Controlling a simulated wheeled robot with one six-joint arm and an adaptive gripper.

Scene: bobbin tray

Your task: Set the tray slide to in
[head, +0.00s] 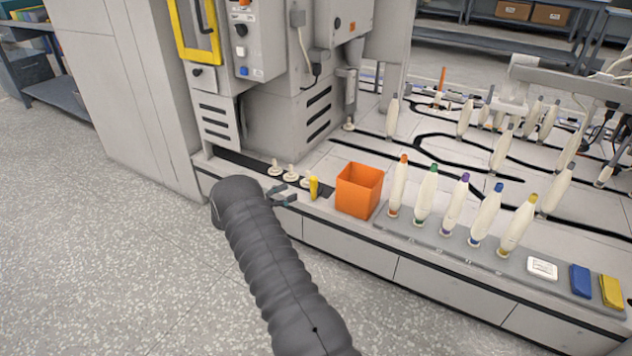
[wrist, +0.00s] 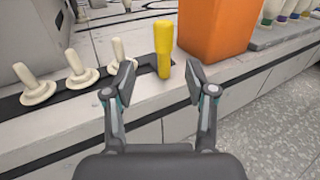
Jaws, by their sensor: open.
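A yellow upright handle (head: 314,188) stands at the right end of a dark strip (head: 235,158) along the machine's front ledge. I take the strip and handle to be the tray slide, but no in or out marking is readable. Several small white pegs on round bases stand along the strip. In the wrist view the yellow handle (wrist: 163,48) shows between and beyond the fingertips of my gripper (wrist: 162,76). My gripper (head: 283,195) is open and empty, just in front of the ledge. I cannot tell whether a finger touches the handle.
An orange box (head: 358,190) stands close right of the handle. Farther right, several bobbins with coloured tips stand in a row on a grey strip, beside blue (head: 580,280) and yellow (head: 611,292) blocks. A grey machine cabinet rises behind the pegs. The floor in front is clear.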

